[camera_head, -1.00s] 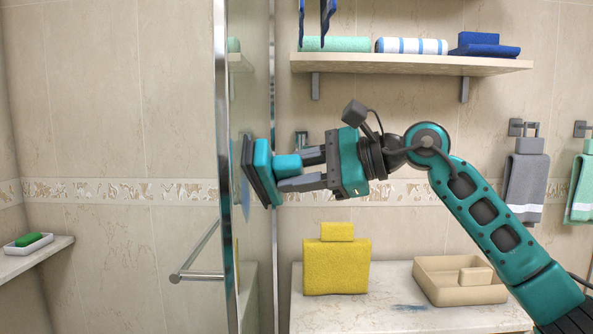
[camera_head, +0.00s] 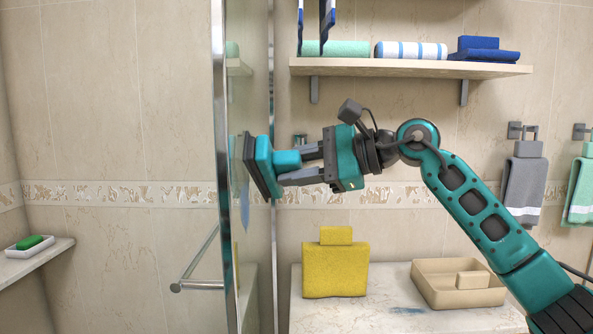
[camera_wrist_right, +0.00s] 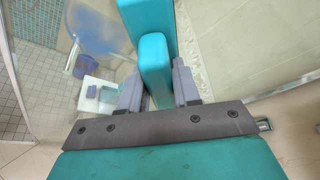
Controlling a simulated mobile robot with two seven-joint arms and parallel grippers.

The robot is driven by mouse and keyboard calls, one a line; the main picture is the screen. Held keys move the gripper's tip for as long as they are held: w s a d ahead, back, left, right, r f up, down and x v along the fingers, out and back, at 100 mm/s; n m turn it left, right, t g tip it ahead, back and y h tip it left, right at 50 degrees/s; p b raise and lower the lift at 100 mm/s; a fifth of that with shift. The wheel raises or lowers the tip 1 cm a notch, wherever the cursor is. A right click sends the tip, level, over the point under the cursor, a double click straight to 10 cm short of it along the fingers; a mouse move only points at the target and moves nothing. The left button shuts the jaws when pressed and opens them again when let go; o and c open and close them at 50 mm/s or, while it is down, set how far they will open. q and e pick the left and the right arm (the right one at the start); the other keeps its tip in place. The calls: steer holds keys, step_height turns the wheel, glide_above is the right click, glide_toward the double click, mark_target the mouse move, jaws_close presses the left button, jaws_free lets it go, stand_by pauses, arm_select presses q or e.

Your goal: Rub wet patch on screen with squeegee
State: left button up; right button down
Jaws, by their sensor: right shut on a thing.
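My right gripper (camera_head: 302,165) is shut on the handle of a teal squeegee (camera_head: 262,166). The squeegee's dark flat face is at the glass screen (camera_head: 228,120), tilted slightly; I cannot tell for sure whether it touches. A bluish wet patch (camera_head: 245,190) shows on the glass just below and beside the squeegee head. In the right wrist view the squeegee handle (camera_wrist_right: 154,70) stands between the fingers, and a blue patch (camera_wrist_right: 97,25) shows at the upper left on the glass. My left gripper is not in view.
A metal door handle (camera_head: 197,285) sticks out left of the screen. A shelf (camera_head: 400,67) with folded towels is above the arm. A soap dish (camera_head: 28,243) stands at the left.

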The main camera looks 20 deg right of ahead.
steer(key=s+a+b, duration=0.3)
steer(key=s+b, duration=0.1)
steer(key=s, duration=0.5)
steer(key=shift+s, duration=0.2)
stand_by(0.5)
